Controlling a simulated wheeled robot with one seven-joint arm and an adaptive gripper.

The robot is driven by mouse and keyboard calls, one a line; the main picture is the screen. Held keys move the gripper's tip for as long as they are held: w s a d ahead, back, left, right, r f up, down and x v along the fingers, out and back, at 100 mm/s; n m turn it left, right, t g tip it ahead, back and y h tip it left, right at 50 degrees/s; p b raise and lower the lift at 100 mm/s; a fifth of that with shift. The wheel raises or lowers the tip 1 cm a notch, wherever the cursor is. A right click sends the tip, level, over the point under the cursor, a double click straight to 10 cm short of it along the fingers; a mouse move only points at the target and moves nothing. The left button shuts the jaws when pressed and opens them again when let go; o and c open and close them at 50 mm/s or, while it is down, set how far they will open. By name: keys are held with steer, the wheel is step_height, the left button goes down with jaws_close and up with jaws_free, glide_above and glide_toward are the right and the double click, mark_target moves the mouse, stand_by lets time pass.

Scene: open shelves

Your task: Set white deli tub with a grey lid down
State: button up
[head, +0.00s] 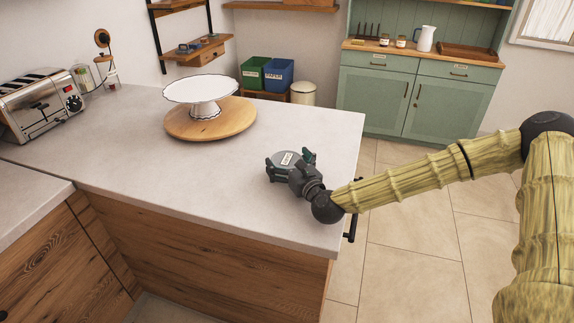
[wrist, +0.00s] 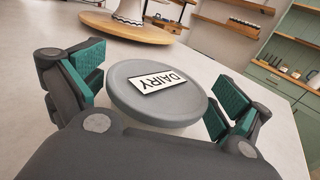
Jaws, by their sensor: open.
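The white deli tub shows mostly as its round grey lid with a "DAIRY" label in the wrist view (wrist: 150,105). It sits upright on the pale countertop (head: 130,150), near the right end, and its lid also shows in the head view (head: 287,157). My gripper (head: 289,162) is open around the tub, with one green-padded finger on each side. In the wrist view my gripper (wrist: 155,95) shows a gap between the lid and each pad. The tub's side wall is mostly hidden beneath the lid and behind my gripper.
A white cake stand (head: 201,92) stands on a round wooden board (head: 210,124) behind and left of the tub. A toaster (head: 38,103) is at the far left. The counter between is clear. The counter's right edge is close to my gripper. A green cabinet (head: 420,98) stands beyond.

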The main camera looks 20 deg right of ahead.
steer(key=shift+c, duration=0.2)
steer(key=shift+r, duration=0.1)
steer(key=c, duration=1.3)
